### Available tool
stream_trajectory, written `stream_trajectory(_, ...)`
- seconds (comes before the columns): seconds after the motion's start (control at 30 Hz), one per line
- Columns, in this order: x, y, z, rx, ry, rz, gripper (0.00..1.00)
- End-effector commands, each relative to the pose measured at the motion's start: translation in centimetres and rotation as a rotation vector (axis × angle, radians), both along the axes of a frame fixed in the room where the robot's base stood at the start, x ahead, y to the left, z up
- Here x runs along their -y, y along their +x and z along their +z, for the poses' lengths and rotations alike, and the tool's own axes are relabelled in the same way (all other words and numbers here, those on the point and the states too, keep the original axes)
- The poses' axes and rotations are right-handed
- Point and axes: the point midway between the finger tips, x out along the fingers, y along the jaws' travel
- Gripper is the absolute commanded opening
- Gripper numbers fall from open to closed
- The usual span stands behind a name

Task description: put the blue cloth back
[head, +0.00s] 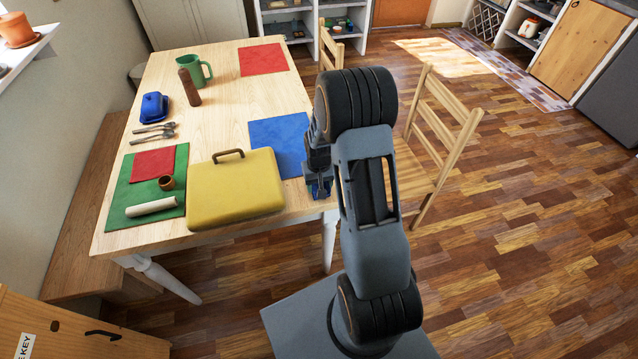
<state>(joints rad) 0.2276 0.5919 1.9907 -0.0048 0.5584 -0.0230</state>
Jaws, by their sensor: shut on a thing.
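The blue cloth (276,139) lies flat on the wooden table, near its right edge and behind the yellow case. My gripper (319,187) is low at the table's right edge, at the cloth's near right side. It is shut on the edge of the blue cloth as far as I can see; my arm hides part of the fingers and the cloth's right side.
A yellow case (235,190) stands close to the left of my gripper. A red cloth (263,59), green jug (196,70), brown mill (189,88), blue butter dish (154,107) and green mat (120,205) are on the table (220,105). A chair (440,130) stands right.

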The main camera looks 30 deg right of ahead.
Motion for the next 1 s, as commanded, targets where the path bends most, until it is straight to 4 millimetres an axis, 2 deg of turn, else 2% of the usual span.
stream_trajectory(0.2,0.0,0.0,-0.4,0.000,0.000,0.000,0.32)
stream_trajectory(0.23,0.0,0.0,-0.4,0.000,0.000,0.000,0.59)
stream_trajectory(0.5,0.0,0.0,-0.3,0.000,0.000,0.000,0.84)
stream_trajectory(0.77,0.0,0.0,0.0,0.000,0.000,0.000,0.84)
stream_trajectory(0.87,0.0,0.1,0.7,0.002,0.000,0.000,0.84)
stream_trajectory(1.0,0.0,0.1,3.0,0.005,-0.001,0.000,0.84)
